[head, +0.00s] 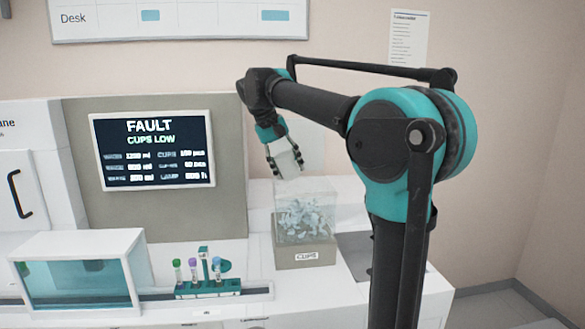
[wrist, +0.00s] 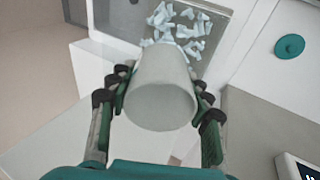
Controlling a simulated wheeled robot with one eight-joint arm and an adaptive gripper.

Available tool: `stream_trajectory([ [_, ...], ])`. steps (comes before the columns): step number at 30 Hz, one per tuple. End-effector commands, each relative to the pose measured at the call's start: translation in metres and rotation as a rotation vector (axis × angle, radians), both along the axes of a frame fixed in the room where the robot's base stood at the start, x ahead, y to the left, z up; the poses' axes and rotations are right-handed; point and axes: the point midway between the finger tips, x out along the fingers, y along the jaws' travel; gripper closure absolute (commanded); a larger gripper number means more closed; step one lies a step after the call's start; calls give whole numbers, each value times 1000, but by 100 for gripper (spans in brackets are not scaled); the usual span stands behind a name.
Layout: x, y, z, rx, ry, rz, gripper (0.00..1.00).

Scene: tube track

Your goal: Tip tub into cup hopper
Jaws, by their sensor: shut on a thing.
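A pale grey-white tub (wrist: 160,97) is held between the fingers of my gripper (wrist: 160,95) in the wrist view. Its near end faces the camera; what is inside it cannot be seen. In the head view my gripper (head: 285,160) holds the tub (head: 288,165) tilted just above the cup hopper. The cup hopper (head: 305,230) is a clear box on a beige base labelled "CUPS". Many small pale cups (head: 305,218) lie in it. In the wrist view the cups (wrist: 180,28) show beyond the tub's far end.
A screen (head: 153,149) on the machine reads "FAULT CUPS LOW". A tube rack (head: 207,285) with several capped tubes stands left of the hopper on the white counter. A glass-fronted case (head: 78,275) stands further left. A round teal lid (wrist: 289,46) lies on a white surface.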

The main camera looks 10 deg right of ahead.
Motion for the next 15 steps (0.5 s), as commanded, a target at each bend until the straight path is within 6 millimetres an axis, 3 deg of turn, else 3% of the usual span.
stream_trajectory([
  [15, 0, 6, 1, 90, 1, -1, 79],
])
